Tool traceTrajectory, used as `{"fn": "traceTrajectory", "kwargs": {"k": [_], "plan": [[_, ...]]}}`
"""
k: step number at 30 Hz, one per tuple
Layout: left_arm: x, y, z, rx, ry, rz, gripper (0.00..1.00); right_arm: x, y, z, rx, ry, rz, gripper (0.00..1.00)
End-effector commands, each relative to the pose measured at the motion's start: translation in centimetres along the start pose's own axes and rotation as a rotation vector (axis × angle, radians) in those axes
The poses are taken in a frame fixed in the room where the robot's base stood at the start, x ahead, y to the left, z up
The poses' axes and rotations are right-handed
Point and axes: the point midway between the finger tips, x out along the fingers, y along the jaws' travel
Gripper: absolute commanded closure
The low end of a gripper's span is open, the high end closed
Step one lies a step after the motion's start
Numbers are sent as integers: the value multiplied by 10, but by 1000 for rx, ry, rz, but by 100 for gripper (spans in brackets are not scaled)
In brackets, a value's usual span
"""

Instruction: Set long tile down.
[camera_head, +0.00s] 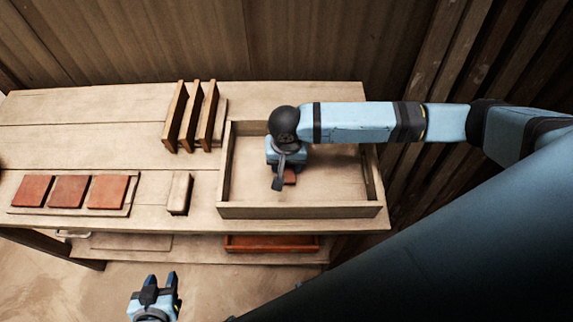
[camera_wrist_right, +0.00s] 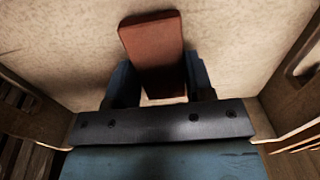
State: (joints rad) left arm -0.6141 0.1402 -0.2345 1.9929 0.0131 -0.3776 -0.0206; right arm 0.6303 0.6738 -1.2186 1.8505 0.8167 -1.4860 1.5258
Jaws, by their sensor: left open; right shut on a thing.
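A long reddish-brown tile (camera_wrist_right: 155,45) is between the fingers of my right gripper (camera_wrist_right: 157,85) in the right wrist view. In the head view a small part of the tile (camera_head: 290,177) shows beside my right gripper (camera_head: 283,180), which points down inside the wooden tray (camera_head: 300,211). The gripper is shut on the tile. The tile is over the tray's floor; whether it touches the floor I cannot tell. My left gripper (camera_head: 160,282) is open and empty, low in front of the table.
Three square red tiles (camera_head: 70,191) lie on a board at the left of the table (camera_head: 110,150). Upright wooden slats (camera_head: 190,115) stand in a rack left of the tray. A small wooden block (camera_head: 180,193) stands between board and tray. A reddish tray (camera_head: 271,243) is on the shelf below.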

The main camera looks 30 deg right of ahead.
Motion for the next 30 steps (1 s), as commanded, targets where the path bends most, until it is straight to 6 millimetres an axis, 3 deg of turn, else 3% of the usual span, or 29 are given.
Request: {"fn": "traceTrajectory", "kwargs": {"k": [3,13,14,17,26,30], "plan": [[0,0,0,0,0,0,57,13,0,0,1,0,0,78],[-1,1,-2,0,1,1,57,15,0,0,1,-1,0,78],[-1,1,-2,0,1,1,57,16,0,0,1,-1,0,49],[-1,1,-2,0,2,1,57,16,0,0,0,-1,0,26],[0,1,-1,-1,2,1,57,14,0,0,0,1,0,26],[0,1,0,-1,1,1,57,1,0,0,-1,1,-2,26]]}}
